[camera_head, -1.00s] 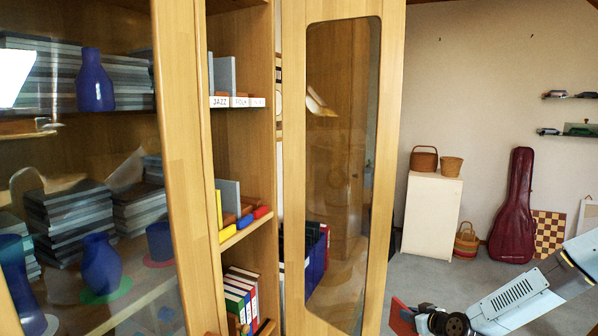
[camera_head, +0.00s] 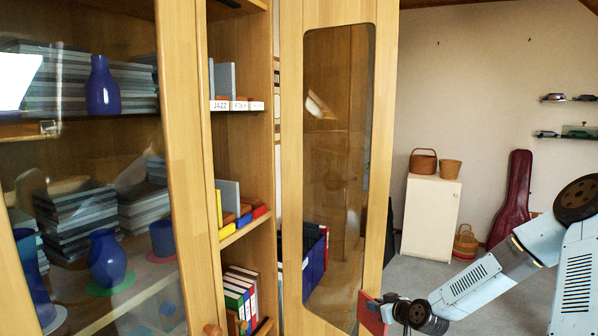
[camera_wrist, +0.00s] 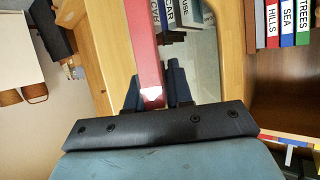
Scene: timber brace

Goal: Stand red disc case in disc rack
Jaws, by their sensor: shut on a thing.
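The red disc case (camera_head: 370,314) is held in my gripper (camera_head: 390,309) at the bottom of the head view, in front of the glazed door's lower right edge. In the wrist view, the red case (camera_wrist: 145,45) runs upward from between the two dark fingers of my gripper (camera_wrist: 153,92), which are shut on it. On the upper open shelf, grey upright pieces stand behind labels reading JAZZ and FOLK and a third, unclear one; this looks like the disc rack (camera_head: 237,105). My gripper is well to the right of and below it, apart from it.
The open glazed door (camera_head: 338,180) stands between my arm and the narrow open shelves. Coloured blocks (camera_head: 245,218) fill the middle shelf, and binders (camera_head: 240,293) the lower one. Vases (camera_head: 103,88) stand behind the left glass. A white cabinet (camera_head: 431,215) stands behind on open floor.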

